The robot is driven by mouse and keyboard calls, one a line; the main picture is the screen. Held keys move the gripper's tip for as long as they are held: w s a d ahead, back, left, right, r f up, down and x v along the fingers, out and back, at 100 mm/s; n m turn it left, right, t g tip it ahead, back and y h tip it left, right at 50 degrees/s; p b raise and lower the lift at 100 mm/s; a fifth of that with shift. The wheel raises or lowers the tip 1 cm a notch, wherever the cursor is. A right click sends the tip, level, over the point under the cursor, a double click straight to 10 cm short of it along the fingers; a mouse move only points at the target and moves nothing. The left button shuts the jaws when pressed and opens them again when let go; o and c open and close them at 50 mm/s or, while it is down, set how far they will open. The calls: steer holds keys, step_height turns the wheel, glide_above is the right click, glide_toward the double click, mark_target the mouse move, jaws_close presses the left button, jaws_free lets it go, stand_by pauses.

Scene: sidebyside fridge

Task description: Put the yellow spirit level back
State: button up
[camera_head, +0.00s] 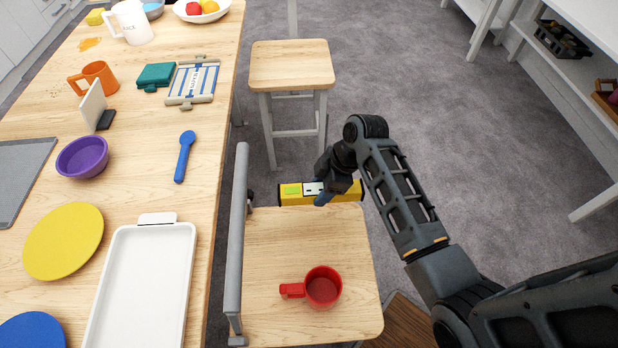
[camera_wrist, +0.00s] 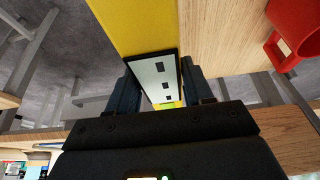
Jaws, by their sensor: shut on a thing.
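The yellow spirit level (camera_head: 291,193) has a pale panel in its middle and lies crosswise at the far edge of the wooden chair seat (camera_head: 262,240) in the head view. My gripper (camera_head: 322,192) is shut on its middle, coming from the right. In the wrist view the level (camera_wrist: 133,24) runs away from my gripper (camera_wrist: 158,92), its pale panel with dark squares between the fingers. The wooden surface shows right beside it. I cannot tell whether the level touches the seat or is held just above it.
A red mug (camera_head: 323,287) stands on the chair seat; it also shows in the wrist view (camera_wrist: 298,30). A wooden stool (camera_head: 291,63) stands beyond. The table at left holds a white tray (camera_head: 142,290), purple bowl (camera_head: 83,157) and blue spoon (camera_head: 185,157). White shelves stand at right, with open floor between.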

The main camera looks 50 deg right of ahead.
steer(key=shift+r, duration=0.1)
stand_by(0.3)
steer(key=shift+f+b, duration=2.65)
steer(key=shift+f, duration=1.7)
steer(key=shift+f, duration=0.25)
steer(key=o, duration=1.3)
steer(key=shift+v, duration=3.95)
steer(key=shift+s+f, duration=0.1)
